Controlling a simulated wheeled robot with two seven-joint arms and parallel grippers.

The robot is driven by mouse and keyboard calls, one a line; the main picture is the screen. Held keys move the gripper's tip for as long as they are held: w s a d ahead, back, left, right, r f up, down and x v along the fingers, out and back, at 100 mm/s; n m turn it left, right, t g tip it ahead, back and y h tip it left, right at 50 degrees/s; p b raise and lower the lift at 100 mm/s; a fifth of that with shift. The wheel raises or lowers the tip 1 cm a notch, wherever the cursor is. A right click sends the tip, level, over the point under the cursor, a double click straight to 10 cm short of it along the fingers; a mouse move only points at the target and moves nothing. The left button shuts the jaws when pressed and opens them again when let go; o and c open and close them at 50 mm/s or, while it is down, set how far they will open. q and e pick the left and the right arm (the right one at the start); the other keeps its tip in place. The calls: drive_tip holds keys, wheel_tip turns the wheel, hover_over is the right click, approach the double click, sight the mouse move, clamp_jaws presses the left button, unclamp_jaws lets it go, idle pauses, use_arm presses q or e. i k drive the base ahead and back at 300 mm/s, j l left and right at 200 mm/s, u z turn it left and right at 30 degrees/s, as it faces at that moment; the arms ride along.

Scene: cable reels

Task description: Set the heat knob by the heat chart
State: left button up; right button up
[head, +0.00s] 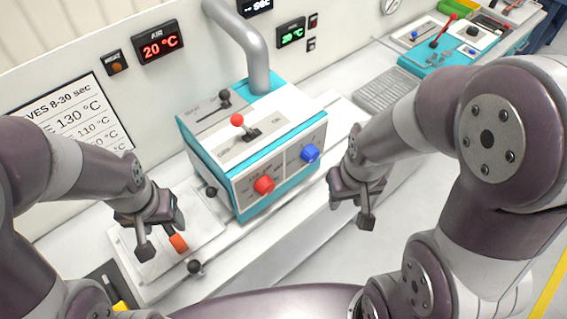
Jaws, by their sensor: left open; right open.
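A white and teal machine (262,150) stands on the bench at the centre. Its front carries a red knob (264,185) and a blue knob (310,153). A red-tipped lever (238,121) and a dark-tipped lever (225,97) stand on its top. The heat chart (75,118) hangs at the left; its first temperature line reads 130 °C, and my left arm hides part of it. My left gripper (164,240) is open, left of the machine over a white plate. My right gripper (361,208) is open and empty, right of the machine. Neither touches a knob.
A red AIR display (160,43) reads 20 °C, and a green display (291,34) reads 20 °C. An orange piece (178,242) lies on the white plate (205,226). A grey pipe (246,42) rises behind the machine. A teal station (452,50) stands at the back right.

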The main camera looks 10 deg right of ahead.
sight(265, 185)
drive_tip(key=k+u, duration=0.15)
drive_tip(key=u, duration=0.2)
drive_tip(key=k+j+u, duration=0.1)
drive_tip(key=u, duration=0.25)
drive_tip(key=k+j+u, duration=0.1)
drive_tip(key=u, duration=0.25)
drive_tip(key=k+z, duration=0.1)
drive_tip(key=z, duration=1.25)
